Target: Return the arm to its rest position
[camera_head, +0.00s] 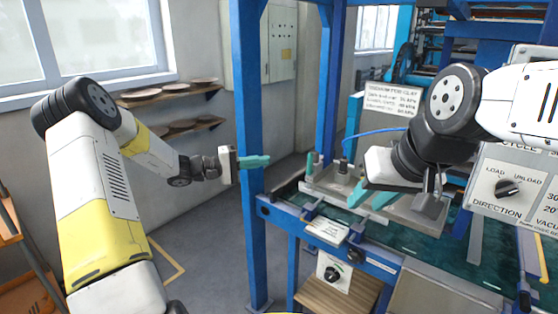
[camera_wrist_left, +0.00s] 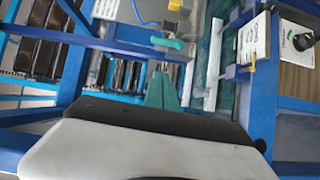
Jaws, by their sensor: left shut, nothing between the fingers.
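My left arm comes in from the left in the head view. Its left gripper (camera_head: 256,162) has teal fingers, is shut and empty, and appears in front of the blue upright post (camera_head: 248,110). In the left wrist view the shut teal fingers (camera_wrist_left: 162,90) point toward the machine, with nothing between them. My right arm comes in from the right. Its right gripper (camera_head: 372,197) is over the machine's grey tray (camera_head: 325,188), with its two teal fingers apart and no object visible between them. Whether the fingers touch the tray is unclear.
The blue machine frame (camera_head: 380,262) stands at centre right. A control panel (camera_head: 525,190) with a dial is at the right, below my right arm. Wall shelves (camera_head: 175,91) hold several plates behind my left arm. Floor (camera_head: 205,255) between my left arm and the post is clear.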

